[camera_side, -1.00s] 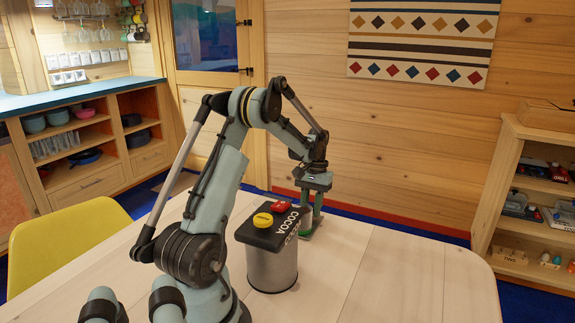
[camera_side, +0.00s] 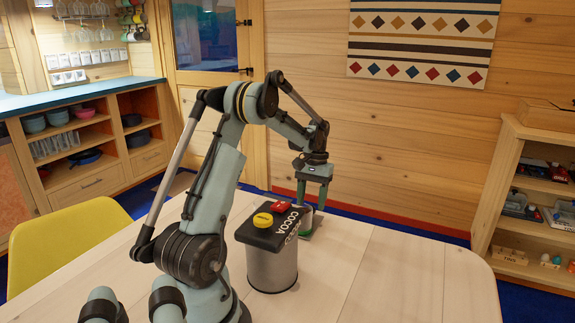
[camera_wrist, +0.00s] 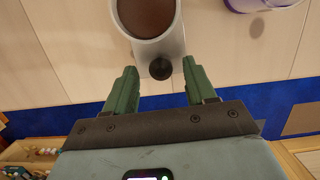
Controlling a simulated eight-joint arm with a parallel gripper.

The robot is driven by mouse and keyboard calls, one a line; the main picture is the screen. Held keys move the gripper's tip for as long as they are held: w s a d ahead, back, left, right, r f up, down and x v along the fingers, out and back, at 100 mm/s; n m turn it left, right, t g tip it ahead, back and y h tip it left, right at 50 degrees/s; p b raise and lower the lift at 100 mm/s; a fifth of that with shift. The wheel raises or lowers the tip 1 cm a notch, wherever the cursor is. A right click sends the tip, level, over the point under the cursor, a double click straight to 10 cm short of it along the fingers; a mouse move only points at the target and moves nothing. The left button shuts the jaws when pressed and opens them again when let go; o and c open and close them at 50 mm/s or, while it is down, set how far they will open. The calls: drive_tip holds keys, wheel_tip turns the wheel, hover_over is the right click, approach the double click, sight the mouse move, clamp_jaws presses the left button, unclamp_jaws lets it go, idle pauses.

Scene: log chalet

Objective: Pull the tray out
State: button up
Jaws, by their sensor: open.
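The cocoa machine (camera_side: 272,265) stands on the table as a grey cylinder with a black top marked COCOA. In the wrist view, a grey tray (camera_wrist: 172,42) with a round dark knob (camera_wrist: 160,69) points toward my gripper. A round container with brown content (camera_wrist: 147,14) sits on the tray, cut off by the picture's top edge. My gripper (camera_wrist: 162,85) is open and empty, with one green finger on each side of the knob and a gap to both. In the side view, my gripper (camera_side: 312,205) is behind the machine, which partly hides the tray area.
A yellow button (camera_side: 263,219) and a red button (camera_side: 281,206) are on the machine's top. The pale wooden table (camera_side: 385,275) is clear to the right. A shelf (camera_side: 535,200) stands at the right and a yellow chair (camera_side: 70,245) at the left. A purple-white object (camera_wrist: 262,4) shows partly in the wrist view.

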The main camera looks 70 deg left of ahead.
drive_tip(key=shift+r, duration=1.75)
drive_tip(key=shift+w+d+r, duration=0.1)
drive_tip(key=shift+d+r, duration=0.05)
drive_tip(key=shift+d, duration=0.05)
drive_tip(key=w+d+r+m+t+y, duration=0.1)
drive_tip(key=d+r+m+t, duration=0.15)
drive_tip(key=d, duration=0.55)
drive_tip(key=w+d+r+m+t+y, duration=0.15)
drive_tip(key=d+r, duration=0.25)
drive_tip(key=d, duration=0.4)
drive_tip(key=s+d+m+t, duration=0.2)
drive_tip(key=s+d, duration=0.1)
drive_tip(key=d, duration=0.4)
drive_tip(key=s+d+m+t, duration=0.2)
drive_tip(key=d+m, duration=0.1)
drive_tip(key=d, duration=0.4)
drive_tip(key=shift+s+f+t+h, duration=0.2)
drive_tip(key=shift+s+t+h, duration=0.2)
drive_tip(key=shift+h, duration=0.05)
